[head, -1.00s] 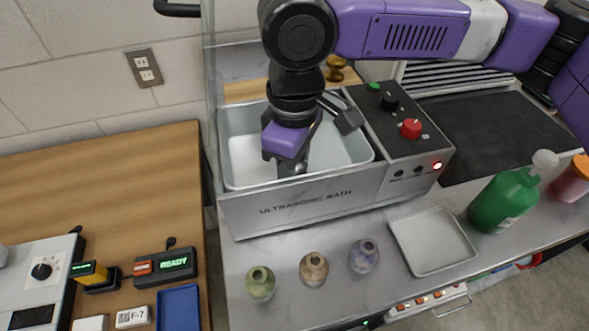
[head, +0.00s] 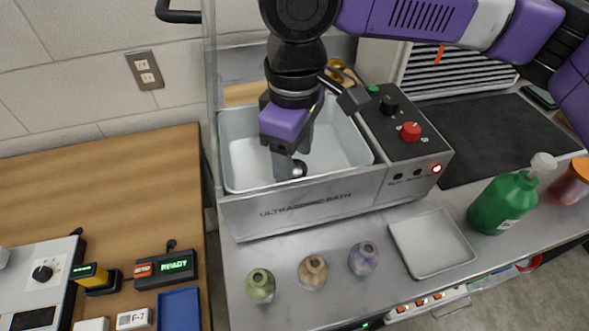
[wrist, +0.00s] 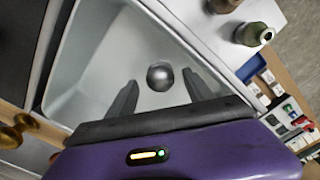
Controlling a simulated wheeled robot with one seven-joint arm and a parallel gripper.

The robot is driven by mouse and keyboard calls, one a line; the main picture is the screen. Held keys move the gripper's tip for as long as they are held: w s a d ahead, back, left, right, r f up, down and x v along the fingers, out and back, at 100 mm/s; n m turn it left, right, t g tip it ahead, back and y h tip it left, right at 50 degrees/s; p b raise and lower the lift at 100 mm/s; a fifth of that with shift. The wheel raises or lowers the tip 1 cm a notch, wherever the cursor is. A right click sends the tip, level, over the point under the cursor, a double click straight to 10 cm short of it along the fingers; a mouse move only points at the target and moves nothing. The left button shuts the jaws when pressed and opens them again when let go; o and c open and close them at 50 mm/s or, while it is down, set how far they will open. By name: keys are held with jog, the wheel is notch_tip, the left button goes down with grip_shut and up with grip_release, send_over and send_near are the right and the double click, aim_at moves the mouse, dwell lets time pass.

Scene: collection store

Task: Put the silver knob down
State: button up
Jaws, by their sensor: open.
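The silver knob (wrist: 160,76) is a round, shiny ball between and slightly beyond my fingertips in the wrist view. In the head view the knob (head: 299,168) shows beside the fingertips, over the basin of the ultrasonic bath (head: 300,205). My gripper (wrist: 160,82) is open, with a finger on each side of the knob and visible gaps. In the head view my gripper (head: 288,166) points down inside the bath's opening near its front wall. Whether the knob touches the basin floor is hard to tell.
The bath's control box with a red knob (head: 410,131) stands right of the basin. Several small bottles, one being a purple one (head: 363,258), and a white tray (head: 432,243) stand in front. A green bottle (head: 503,202) is at right. Brass knobs (wrist: 14,131) show beside the bath.

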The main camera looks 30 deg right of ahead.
aim_at(295, 170)
notch_tip(295, 170, up, 9)
jog(key=shift+f+p, duration=0.2)
jog(key=shift+p, duration=0.1)
dwell(0.4)
